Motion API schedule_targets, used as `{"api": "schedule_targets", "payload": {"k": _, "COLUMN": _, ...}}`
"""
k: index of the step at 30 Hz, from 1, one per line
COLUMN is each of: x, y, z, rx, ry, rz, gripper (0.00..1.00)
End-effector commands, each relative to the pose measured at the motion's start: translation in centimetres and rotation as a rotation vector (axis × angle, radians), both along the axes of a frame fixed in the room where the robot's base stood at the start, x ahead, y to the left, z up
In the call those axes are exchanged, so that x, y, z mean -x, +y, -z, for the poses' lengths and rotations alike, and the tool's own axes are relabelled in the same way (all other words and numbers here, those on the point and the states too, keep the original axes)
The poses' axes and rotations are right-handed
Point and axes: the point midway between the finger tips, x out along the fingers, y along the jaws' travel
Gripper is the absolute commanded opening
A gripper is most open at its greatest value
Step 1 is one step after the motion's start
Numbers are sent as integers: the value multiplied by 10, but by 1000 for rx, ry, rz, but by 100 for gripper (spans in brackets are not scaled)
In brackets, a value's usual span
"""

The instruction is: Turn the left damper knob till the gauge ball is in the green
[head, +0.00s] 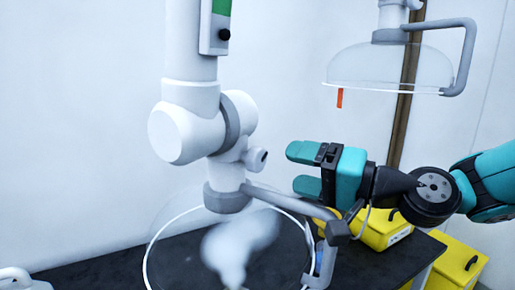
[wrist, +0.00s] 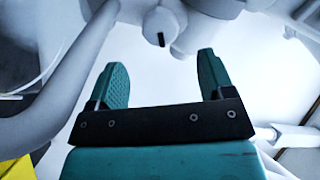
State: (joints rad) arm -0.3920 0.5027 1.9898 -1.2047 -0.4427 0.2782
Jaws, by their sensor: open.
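The left damper knob (head: 257,160) is a small white knob on the right side of the white extraction arm's lower joint. It also shows in the wrist view (wrist: 157,22), with a dark mark on it, beyond and between the fingertips. The gauge (head: 213,28) is on the upright pipe above, with a green band at its upper part. Its black ball (head: 224,34) sits low, below the green. My gripper (head: 298,170) is open and empty, to the right of the knob and apart from it, with fingers pointing at it. It shows in the wrist view (wrist: 161,72).
A grey handle bar (head: 290,201) of the left clear hood (head: 160,232) runs below my gripper. Pale vapour (head: 238,245) is under that hood. A second clear hood (head: 385,68) with an orange strip hangs at upper right.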

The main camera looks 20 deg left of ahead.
Motion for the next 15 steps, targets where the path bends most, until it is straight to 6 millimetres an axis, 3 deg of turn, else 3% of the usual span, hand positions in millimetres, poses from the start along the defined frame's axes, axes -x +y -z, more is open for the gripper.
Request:
{"api": "schedule_targets", "payload": {"k": 6, "x": -7, "y": 50, "z": -4, "rx": 2, "ry": 0, "rz": -6, "gripper": 75}}
{"api": "schedule_targets", "payload": {"k": 15, "x": -13, "y": 84, "z": -1, "rx": 0, "ry": 0, "rz": -4, "gripper": 75}}
